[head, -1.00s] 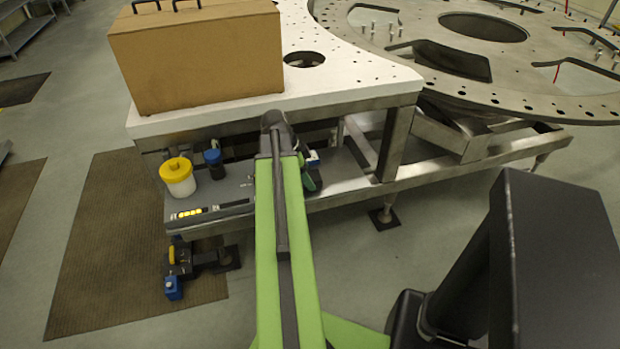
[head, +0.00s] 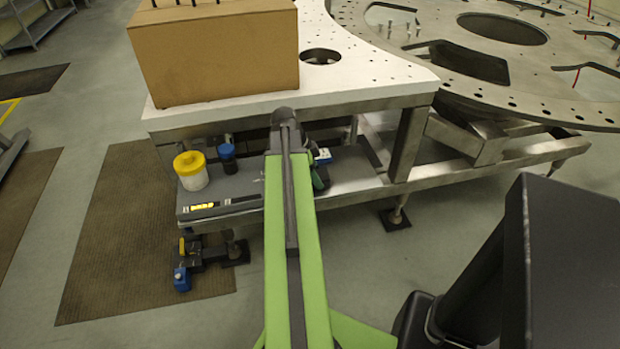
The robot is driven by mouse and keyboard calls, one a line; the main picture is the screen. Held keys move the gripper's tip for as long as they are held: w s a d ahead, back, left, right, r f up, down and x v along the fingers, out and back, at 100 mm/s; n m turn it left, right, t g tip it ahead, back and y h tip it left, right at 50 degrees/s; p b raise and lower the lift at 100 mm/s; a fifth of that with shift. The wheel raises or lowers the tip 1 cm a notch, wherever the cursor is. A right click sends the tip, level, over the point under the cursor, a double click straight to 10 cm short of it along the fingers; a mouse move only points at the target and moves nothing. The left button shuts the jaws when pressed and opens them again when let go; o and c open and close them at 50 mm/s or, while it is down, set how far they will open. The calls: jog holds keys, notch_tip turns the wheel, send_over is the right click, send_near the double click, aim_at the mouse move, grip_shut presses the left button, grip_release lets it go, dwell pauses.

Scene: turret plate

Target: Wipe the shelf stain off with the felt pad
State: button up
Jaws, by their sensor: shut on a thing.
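My green arm reaches forward from the bottom of the head view to the lower metal shelf (head: 350,180) under the white plate. Its dark far end is at the shelf's front, below the plate's edge. My gripper is hidden behind the arm, so its jaws and the felt pad cannot be made out. I cannot pick out the stain for certain; the arm covers the middle of the shelf.
A yellow-lidded white jar (head: 190,171) and a blue-capped dark container (head: 227,157) stand left on the shelf. A cardboard box (head: 220,55) sits on the white plate (head: 370,80). A turret ring (head: 580,105) is at right.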

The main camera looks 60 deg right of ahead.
aim_at(335, 179)
jog(key=shift+s+d+f, duration=0.1)
jog(key=shift+s+d, duration=0.7)
jog(key=shift+s, duration=0.2)
jog(key=shift+s+d, duration=0.8)
jog(key=shift+s, duration=0.2)
notch_tip(335, 179, up, 6)
jog(key=p, duration=0.5)
jog(key=shift+p, duration=0.35)
notch_tip(335, 179, up, 3)
jog(key=p, duration=0.3)
